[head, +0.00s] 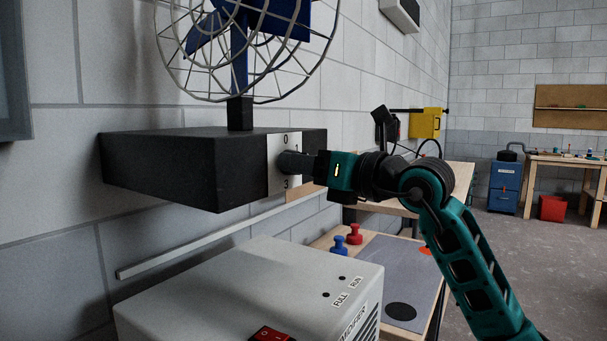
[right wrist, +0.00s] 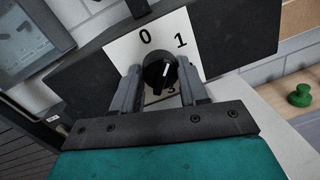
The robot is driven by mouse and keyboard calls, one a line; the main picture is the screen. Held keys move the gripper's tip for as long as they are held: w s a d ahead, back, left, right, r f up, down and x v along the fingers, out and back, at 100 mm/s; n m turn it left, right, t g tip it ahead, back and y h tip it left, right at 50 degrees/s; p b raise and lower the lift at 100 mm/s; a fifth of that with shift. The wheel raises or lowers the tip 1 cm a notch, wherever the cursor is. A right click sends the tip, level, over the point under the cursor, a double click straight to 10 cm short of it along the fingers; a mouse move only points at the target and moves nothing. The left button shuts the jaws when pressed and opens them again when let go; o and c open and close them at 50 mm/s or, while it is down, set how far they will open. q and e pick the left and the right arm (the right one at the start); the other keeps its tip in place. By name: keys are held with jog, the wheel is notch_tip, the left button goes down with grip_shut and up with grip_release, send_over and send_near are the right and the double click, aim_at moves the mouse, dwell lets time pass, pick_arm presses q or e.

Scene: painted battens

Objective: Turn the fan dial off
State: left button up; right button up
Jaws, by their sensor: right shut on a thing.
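The fan's dial (right wrist: 158,74) is a round black knob with a short white mark, on a white plate (right wrist: 125,47) with 0, 1 and 3 visible. The mark slants between upper right and lower left; I cannot tell which number it points at. My right gripper (right wrist: 160,85) is shut on the dial, one finger on each side. The plate is on the black fan base (head: 165,170), below the caged blue fan (head: 240,50). My left gripper is not in view.
A grey-white box (head: 240,290) with a red switch (head: 272,335) stands below the fan base. A table behind my arm holds a blue knob piece (head: 338,246) and a red one (head: 354,234). A yellow box (head: 425,123) is on the wall farther back.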

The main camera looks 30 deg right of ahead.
pick_arm(q)
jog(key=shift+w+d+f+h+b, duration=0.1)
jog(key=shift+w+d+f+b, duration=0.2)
jog(key=shift+b, duration=0.4)
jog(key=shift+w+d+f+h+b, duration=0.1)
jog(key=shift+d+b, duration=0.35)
jog(key=shift+b, duration=0.2)
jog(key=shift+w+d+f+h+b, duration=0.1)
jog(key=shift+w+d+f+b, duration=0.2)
jog(key=shift+b, duration=0.4)
pick_arm(e)
jog(key=shift+f+n+y, duration=0.1)
jog(key=shift+n+y, duration=0.2)
jog(key=shift+n, duration=1.75)
jog(key=shift+f+n+y, duration=0.1)
jog(key=shift+n+y, duration=0.2)
jog(key=shift+n, duration=1.75)
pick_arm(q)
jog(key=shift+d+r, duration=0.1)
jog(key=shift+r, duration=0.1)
pick_arm(e)
jog(key=shift+r+n, duration=0.1)
jog(key=shift+n, duration=0.2)
jog(key=o, duration=1.1)
jog(key=shift+c, duration=0.2)
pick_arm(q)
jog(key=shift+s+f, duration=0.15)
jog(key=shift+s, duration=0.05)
